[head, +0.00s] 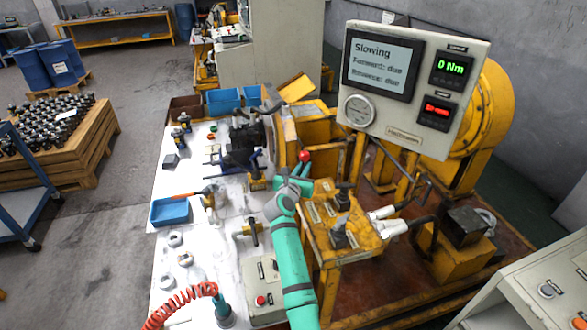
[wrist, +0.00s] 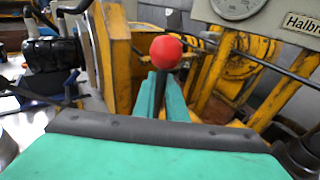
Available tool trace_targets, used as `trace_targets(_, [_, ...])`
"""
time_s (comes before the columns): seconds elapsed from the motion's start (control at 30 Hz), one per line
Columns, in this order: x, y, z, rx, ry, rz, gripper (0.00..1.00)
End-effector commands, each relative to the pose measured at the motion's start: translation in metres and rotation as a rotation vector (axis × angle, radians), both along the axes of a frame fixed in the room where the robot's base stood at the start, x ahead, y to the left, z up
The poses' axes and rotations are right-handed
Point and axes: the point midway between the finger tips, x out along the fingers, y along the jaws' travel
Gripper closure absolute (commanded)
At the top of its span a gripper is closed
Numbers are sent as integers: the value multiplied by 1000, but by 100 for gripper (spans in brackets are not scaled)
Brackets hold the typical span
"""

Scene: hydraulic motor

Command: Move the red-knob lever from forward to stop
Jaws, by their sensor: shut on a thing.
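The red knob (head: 304,156) tops a lever at the near side of the yellow test stand in the head view. In the wrist view the red knob (wrist: 166,52) stands above a dark lever shaft (wrist: 160,88). My teal gripper (head: 298,170) is at the lever, and its fingers (wrist: 161,92) are shut around the shaft just below the knob. The lever's base is hidden behind my gripper. The display (head: 381,65) reads "Slowing", "Forward: due" and "Reverse: due".
A green readout (head: 453,69) shows 0 Nm, with a red readout (head: 436,112) below it. A yellow control box (head: 335,222) with black levers stands right of my arm. A white bench (head: 190,240) with tools and a blue tray (head: 170,212) lies to the left.

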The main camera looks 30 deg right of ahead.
Motion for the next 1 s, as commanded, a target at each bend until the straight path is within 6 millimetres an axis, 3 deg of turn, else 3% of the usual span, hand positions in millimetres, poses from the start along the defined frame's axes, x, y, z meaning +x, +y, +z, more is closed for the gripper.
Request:
trace_targets(0.3, [0, -1, 2, -4, -1, 0, 100])
trace_targets(0.33, [0, -1, 2, -4, -1, 0, 82])
trace_targets(0.4, [0, -1, 2, -4, -1, -1, 70])
trace_targets(0.77, [-2, 2, 1, -3, 0, -1, 70])
trace_targets(1.0, [-22, 22, 4, -1, -2, 1, 70])
